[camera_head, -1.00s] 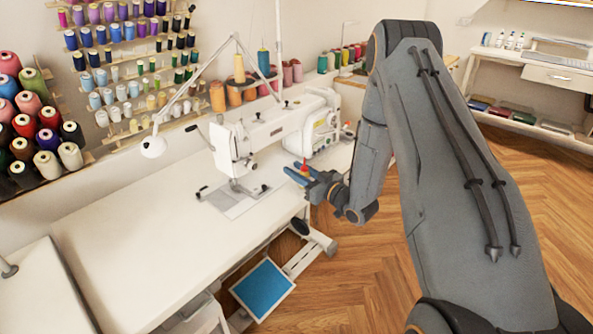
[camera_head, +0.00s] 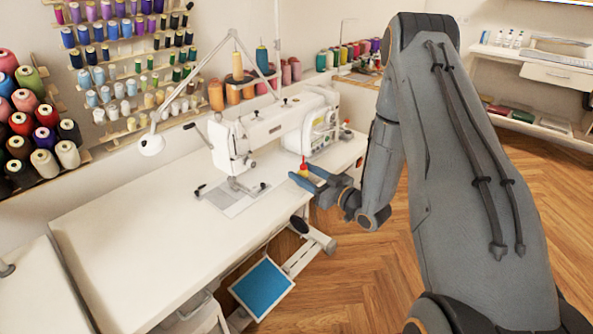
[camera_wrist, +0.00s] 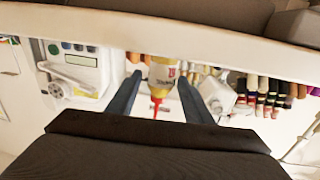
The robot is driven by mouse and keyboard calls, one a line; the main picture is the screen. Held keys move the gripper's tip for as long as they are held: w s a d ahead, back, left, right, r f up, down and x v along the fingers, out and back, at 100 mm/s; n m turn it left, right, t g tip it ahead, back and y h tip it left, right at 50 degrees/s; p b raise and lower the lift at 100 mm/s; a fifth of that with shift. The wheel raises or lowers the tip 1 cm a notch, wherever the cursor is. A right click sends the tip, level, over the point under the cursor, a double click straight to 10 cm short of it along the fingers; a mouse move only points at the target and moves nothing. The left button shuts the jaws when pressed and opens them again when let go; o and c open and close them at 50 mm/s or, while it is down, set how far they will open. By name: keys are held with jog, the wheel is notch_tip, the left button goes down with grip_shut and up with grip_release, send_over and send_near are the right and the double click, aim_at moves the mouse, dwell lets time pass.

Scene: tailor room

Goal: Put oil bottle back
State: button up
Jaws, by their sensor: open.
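The oil bottle (camera_head: 304,169), small and yellowish with a red nozzle, stands at the front edge of the white sewing table (camera_head: 130,235), right of the sewing machine's needle area. In the wrist view the bottle (camera_wrist: 161,75) appears upside down, its red tip pointing down the picture. My gripper (camera_head: 306,178) is open, with its blue fingers at the bottle. In the wrist view the fingers of my gripper (camera_wrist: 160,83) lie on either side of the bottle, with a gap visible on each side. The bottle's base is hidden in the head view.
The white sewing machine (camera_head: 265,133) stands just behind the bottle. A lamp (camera_head: 152,144) and thread racks (camera_head: 125,60) are at the left and back. A blue pedal (camera_head: 262,288) is below the table. A white shelf unit (camera_head: 545,75) stands at the far right. The table's left part is clear.

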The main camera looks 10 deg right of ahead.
jog(key=s+d+r+m+g+h, duration=0.2)
jog(key=s+d+g+h, duration=0.3)
jog(key=s+g+h, duration=0.25)
jog(key=s+a+r+m+g+h, duration=0.1)
jog(key=s+a+r+m+g, duration=0.1)
jog(key=s, duration=1)
jog(key=s+a+r+m+g, duration=0.2)
jog(key=s+a+r+g, duration=0.2)
jog(key=s, duration=0.9)
jog(key=shift+s+a+r+g+h+b, duration=0.15)
jog(key=shift+a+g+h+b, duration=0.35)
jog(key=shift+g, duration=0.45)
jog(key=shift+c, duration=0.4)
